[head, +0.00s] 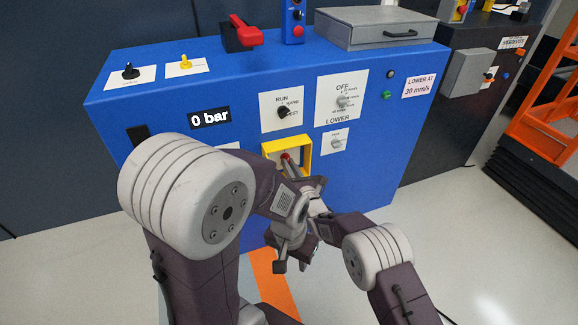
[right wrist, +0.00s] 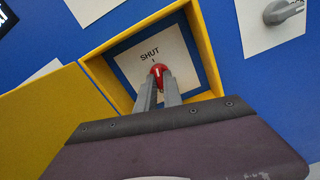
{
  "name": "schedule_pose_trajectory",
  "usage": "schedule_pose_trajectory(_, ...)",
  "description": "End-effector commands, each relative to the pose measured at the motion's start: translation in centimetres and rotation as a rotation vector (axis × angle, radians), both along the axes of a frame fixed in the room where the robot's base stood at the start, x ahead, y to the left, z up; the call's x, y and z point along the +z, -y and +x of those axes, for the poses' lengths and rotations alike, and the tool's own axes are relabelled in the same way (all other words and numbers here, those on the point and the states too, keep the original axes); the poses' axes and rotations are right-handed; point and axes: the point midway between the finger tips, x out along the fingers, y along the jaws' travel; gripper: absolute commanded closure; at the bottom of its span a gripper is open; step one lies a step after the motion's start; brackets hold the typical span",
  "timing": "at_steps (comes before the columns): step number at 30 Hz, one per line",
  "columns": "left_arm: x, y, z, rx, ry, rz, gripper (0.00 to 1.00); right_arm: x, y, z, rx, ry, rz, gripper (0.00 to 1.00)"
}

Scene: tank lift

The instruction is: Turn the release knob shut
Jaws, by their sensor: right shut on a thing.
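The release knob (right wrist: 158,70) is small and red, with a white mark on it. It sits on a pale plate inside a yellow-framed recess (right wrist: 92,68). The word SHUT is printed just above the knob in the right wrist view, and the white mark points roughly up toward it. My right gripper (right wrist: 160,80) is shut on the knob, one grey finger on each side. In the head view my right gripper (head: 287,163) reaches into the yellow recess. My left gripper (head: 291,266) hangs lower, in front of the cabinet and away from the knob; its jaw gap is unclear.
The blue cabinet (head: 225,80) carries a RUN selector (head: 284,112), an OFF selector (head: 343,101) and a smaller LOWER knob (head: 336,144). A 0 bar display (head: 209,118) is at left. A grey case (head: 375,28) lies on top. Open floor is at right.

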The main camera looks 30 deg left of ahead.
Motion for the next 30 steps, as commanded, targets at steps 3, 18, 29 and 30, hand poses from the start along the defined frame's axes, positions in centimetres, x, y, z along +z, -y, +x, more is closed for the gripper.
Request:
schedule_pose_trajectory(3, -0.02, 0.0, -0.01, 0.0, 0.0, 0.0, 0.64, -0.32, -0.02, -0.11, 0.003, 0.031, -0.036, 1.0)
schedule_pose_trajectory(18, -0.01, 0.0, 0.0, 0.0, 0.0, 0.0, 0.64, -0.37, 0.01, -0.1, 0.003, 0.077, -0.076, 1.0)
schedule_pose_trajectory(29, -0.01, 0.0, 0.0, 0.0, 0.0, 0.0, 0.64, -0.29, 0.01, -0.06, 0.001, 0.078, -0.074, 0.67)
schedule_pose_trajectory(30, -0.01, 0.0, 0.0, 0.0, 0.0, 0.0, 0.64, -0.25, 0.02, -0.05, 0.001, 0.078, -0.073, 0.67)
